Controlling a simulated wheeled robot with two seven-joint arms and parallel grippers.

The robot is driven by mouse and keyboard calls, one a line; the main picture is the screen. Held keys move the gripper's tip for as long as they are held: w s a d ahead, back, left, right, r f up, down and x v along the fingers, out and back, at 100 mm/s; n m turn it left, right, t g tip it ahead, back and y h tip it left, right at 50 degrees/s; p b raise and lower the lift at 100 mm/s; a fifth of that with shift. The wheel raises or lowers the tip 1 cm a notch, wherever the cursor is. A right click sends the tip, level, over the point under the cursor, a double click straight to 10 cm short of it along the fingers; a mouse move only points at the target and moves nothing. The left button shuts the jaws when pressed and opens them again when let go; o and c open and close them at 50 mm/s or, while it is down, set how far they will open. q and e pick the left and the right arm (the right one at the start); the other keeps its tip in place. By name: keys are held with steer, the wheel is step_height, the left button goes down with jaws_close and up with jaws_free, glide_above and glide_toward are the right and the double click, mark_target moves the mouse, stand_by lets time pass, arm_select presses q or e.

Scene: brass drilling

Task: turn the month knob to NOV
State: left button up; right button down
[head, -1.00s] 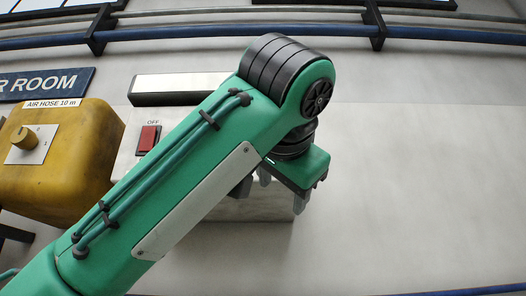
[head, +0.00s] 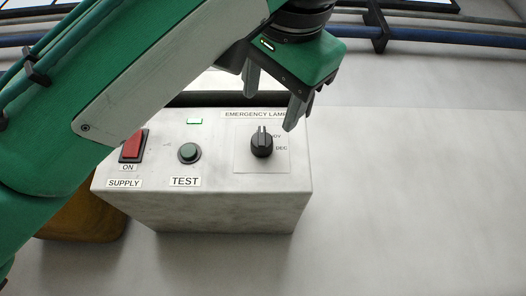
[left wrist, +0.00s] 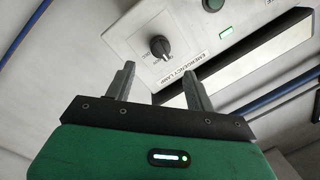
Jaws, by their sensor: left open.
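The month knob (head: 261,142), a black ridged dial, sits on the right of a white box (head: 222,206) under the label EMERGENCY LAMP. Its ridge looks to point roughly upward in the head view. Right of it I read DEC and, above that, a partly hidden label, perhaps NOV; other marks are hidden or too small. The knob also shows in the left wrist view (left wrist: 160,47). My left gripper (head: 273,107) is open and empty, its fingertips just above the knob in the head picture, apart from it. The fingers also show in the left wrist view (left wrist: 158,72).
The box also carries a red SUPPLY switch (head: 133,147), a green TEST button (head: 189,153) and a lit green indicator (head: 195,121). A yellow unit (head: 85,222) is partly hidden behind my left arm. Blue pipes (head: 430,36) run along the wall above. The wall right of the box is clear.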

mark_target(263, 138)
arm_select(q)
steer(key=w+p, duration=0.1)
steer(key=w, duration=0.1)
steer(key=w+p, duration=0.2)
steer(key=w, duration=0.1)
steer(key=w+a+p, duration=0.1)
steer(key=w+p, duration=0.1)
steer(key=w, duration=0.1)
steer(key=shift+r, duration=0.15)
steer(key=shift+w+p, duration=0.4)
steer(key=shift+w, duration=0.3)
steer(key=shift+s, duration=0.1)
steer(key=shift+c, duration=0.2)
steer(key=c, duration=0.7)
steer(key=shift+f, duration=0.2)
steer(key=shift+c, duration=1)
